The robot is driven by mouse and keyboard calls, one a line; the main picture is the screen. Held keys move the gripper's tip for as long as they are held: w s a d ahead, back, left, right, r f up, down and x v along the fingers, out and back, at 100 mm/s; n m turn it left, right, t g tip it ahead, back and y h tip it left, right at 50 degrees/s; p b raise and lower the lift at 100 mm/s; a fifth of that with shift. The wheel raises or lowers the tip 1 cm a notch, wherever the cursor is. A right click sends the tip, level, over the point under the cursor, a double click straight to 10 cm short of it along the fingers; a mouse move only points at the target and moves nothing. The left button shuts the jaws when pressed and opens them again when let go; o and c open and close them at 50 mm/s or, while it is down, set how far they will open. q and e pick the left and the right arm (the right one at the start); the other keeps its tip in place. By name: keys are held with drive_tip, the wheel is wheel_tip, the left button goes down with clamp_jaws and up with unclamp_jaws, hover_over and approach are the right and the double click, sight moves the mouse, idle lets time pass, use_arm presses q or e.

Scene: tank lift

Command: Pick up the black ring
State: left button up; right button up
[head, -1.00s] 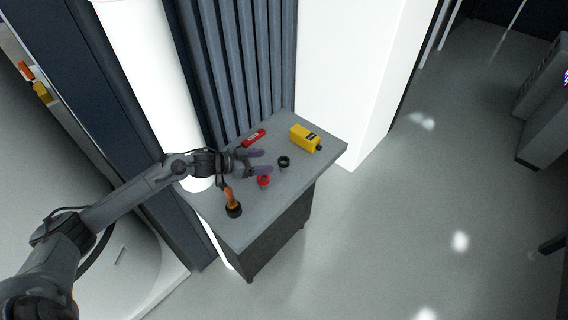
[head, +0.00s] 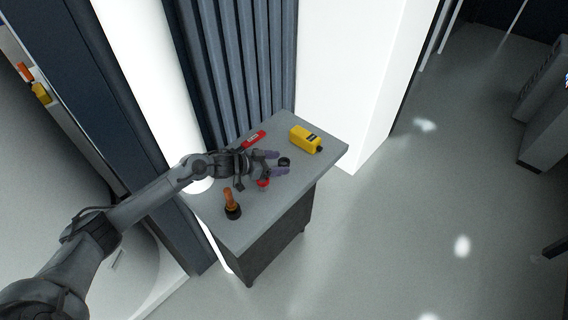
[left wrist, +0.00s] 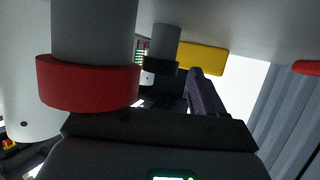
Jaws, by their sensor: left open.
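The black ring (head: 284,161) is near the middle of the table. In the left wrist view the black ring (left wrist: 161,67) sits around a grey post, and this view looks upside down. My left gripper (head: 281,163) is open and empty, its purple fingertips beside the black ring in the head view. In the left wrist view one purple finger (left wrist: 204,93) shows to the right of the black ring, apart from it; the other finger is hidden. My right gripper is not in view.
A red ring (head: 263,183) lies close under the left gripper; it is around a nearer post (left wrist: 88,82). A yellow device (head: 305,139), a red tool (head: 254,139) and an orange-handled object (head: 231,204) are on the grey table (head: 250,222). A ribbed wall (head: 243,70) stands behind.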

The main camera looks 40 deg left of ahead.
use_arm(q)
drive_tip(key=c, duration=1.1)
drive_tip(key=shift+r, duration=0.1)
